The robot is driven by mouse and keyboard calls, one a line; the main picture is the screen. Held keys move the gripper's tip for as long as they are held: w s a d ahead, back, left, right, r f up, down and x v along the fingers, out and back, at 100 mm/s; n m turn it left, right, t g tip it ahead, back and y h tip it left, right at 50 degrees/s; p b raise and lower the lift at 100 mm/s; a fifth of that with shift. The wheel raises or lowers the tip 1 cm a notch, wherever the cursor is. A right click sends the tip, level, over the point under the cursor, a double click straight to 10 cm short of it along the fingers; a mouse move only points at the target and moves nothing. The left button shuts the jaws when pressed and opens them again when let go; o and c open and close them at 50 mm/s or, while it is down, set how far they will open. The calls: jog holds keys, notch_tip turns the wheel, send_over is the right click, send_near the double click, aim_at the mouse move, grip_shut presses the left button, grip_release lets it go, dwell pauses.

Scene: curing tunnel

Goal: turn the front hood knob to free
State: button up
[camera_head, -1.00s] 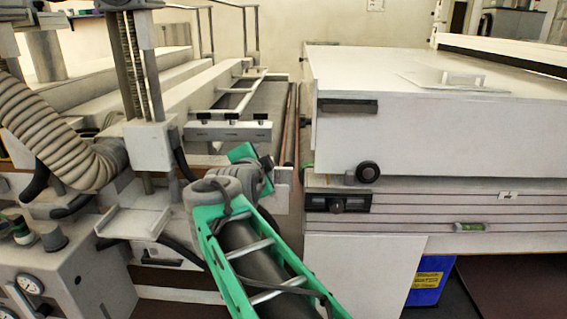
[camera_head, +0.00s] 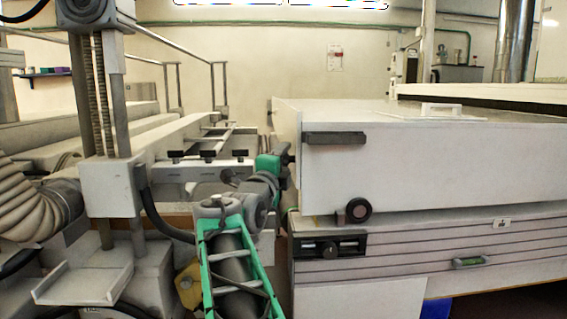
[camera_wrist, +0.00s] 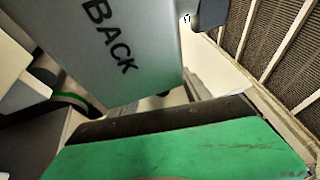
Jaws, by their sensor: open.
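The white hood (camera_head: 440,150) is down on the right, with a black handle (camera_head: 334,138) on its front face. A round black knob (camera_head: 359,210) sits at the hood's lower front edge. My gripper (camera_head: 290,160) is small in the head view, beside the hood's left side, left of and farther back than the round knob. It is open, and I see nothing held. In the wrist view a green and black part of my gripper (camera_wrist: 180,145) fills the bottom. A grey panel marked "BACK" (camera_wrist: 110,50) is close by; I cannot tell what it belongs to.
Three black knobs stand on a white crossbar (camera_head: 200,172) left of my gripper. A black latch plate (camera_head: 330,247) and a green level (camera_head: 470,262) are on the panel below the hood. A ribbed hose (camera_head: 35,205) and column are at left.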

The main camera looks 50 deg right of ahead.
jog(key=shift+c, duration=0.3)
grip_shut()
dwell(0.3)
